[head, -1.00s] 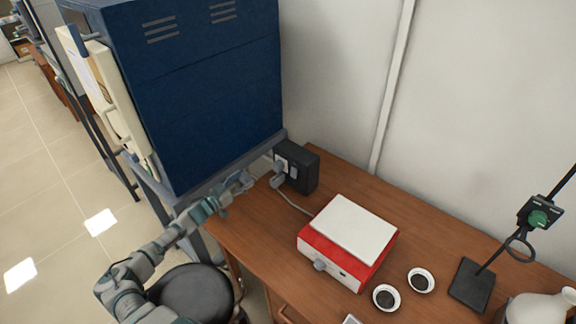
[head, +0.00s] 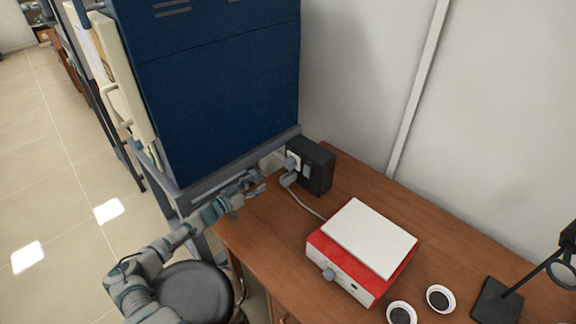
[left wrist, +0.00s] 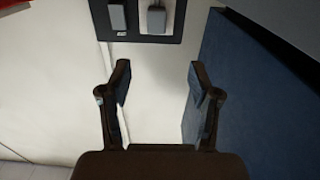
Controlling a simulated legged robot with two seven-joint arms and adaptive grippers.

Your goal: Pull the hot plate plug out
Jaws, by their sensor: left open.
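The hot plate (head: 350,260) is red and white with a pale top, standing on the wooden desk. Its grey cord runs back to a grey plug (head: 289,180) at the front of a black socket box (head: 318,170) by the wall. My left gripper (head: 257,188) is open and empty, to the left of the plug and apart from it. In the left wrist view the open fingers (left wrist: 158,82) have nothing between them. A dark panel (left wrist: 140,37) with two grey blocks lies beyond the fingertips; I cannot tell which block is the plug. My right gripper is out of view.
A large blue furnace (head: 215,90) on a grey stand rises close behind and left of my gripper. A black stool (head: 195,292) is below my arm. Two small dishes (head: 440,298) and a stand (head: 497,302) are at the right. The desk left of the hot plate is clear.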

